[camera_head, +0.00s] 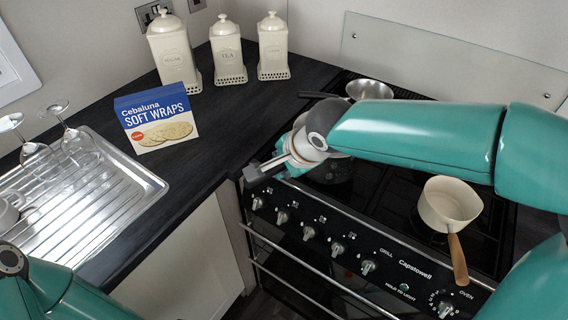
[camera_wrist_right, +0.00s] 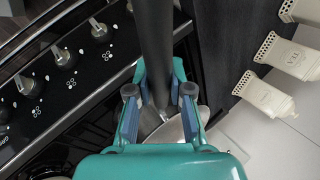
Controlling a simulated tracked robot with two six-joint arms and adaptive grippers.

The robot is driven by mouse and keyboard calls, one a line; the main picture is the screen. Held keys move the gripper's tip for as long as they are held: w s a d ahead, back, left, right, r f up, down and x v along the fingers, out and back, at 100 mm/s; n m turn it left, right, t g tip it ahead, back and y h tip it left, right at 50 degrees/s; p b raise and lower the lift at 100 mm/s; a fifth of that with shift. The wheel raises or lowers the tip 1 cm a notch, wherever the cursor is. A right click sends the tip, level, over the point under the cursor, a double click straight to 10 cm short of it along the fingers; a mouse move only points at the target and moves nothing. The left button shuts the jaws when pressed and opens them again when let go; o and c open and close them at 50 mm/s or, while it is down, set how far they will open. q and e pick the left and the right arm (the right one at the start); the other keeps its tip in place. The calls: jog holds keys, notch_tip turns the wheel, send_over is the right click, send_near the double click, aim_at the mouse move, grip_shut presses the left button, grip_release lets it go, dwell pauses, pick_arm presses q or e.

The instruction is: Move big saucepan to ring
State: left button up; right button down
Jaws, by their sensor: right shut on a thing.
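The big saucepan (camera_wrist_right: 172,131) is steel with a long dark handle (camera_wrist_right: 155,45). In the head view most of it is hidden under my right forearm and wrist, over the left front part of the hob. My right gripper (camera_head: 268,170) is at the hob's front left corner. In the right wrist view its two fingers (camera_wrist_right: 160,95) are shut on the dark handle, one on each side. I cannot tell whether the pan's base touches the hob (camera_head: 395,190). My left gripper is not in view; only part of my left arm shows at the lower left.
A cream saucepan (camera_head: 450,203) with a wooden handle sits front right on the hob. A smaller steel pan (camera_head: 369,89) is at the back. Left are a wraps box (camera_head: 157,118), canisters (camera_head: 273,48), and a draining board (camera_head: 85,215) with glasses. Dark worktop (camera_head: 235,115) lies clear between.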

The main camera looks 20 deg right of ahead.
jog(key=c, duration=1.1)
grip_release()
jog(key=shift+o, duration=0.2)
jog(key=shift+s+r+p, duration=0.1)
jog(key=shift+r+p, duration=0.25)
jog(key=shift+r, duration=0.1)
jog(key=v, duration=1.1)
jog(key=shift+s+r, duration=0.15)
